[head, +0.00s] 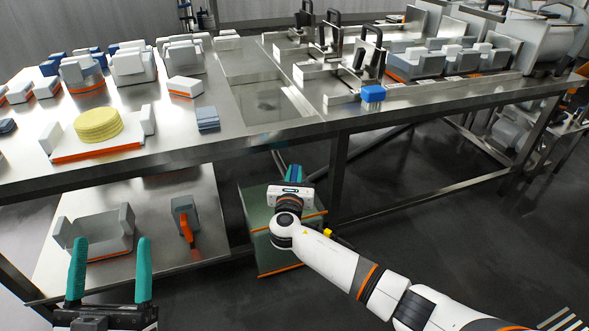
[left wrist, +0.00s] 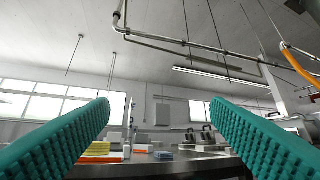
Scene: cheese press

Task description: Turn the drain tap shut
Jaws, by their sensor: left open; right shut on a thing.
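My right gripper (head: 293,171) is at the front edge of the steel table, just below the tabletop and above a green box. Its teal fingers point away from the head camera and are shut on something. The thing between them is hidden by the gripper's own body, and I cannot make out the drain tap itself. My left gripper (head: 110,268) is open and empty at the lower left, in front of the lower shelf. Its two teal fingers also show wide apart in the left wrist view (left wrist: 160,105), with nothing between them.
The steel table (head: 268,142) carries a yellow cheese round (head: 98,125), white and grey blocks, presses and a blue block (head: 373,93). Below are a green box (head: 262,222), a lower shelf (head: 135,265) and an orange-handled grey item (head: 187,222).

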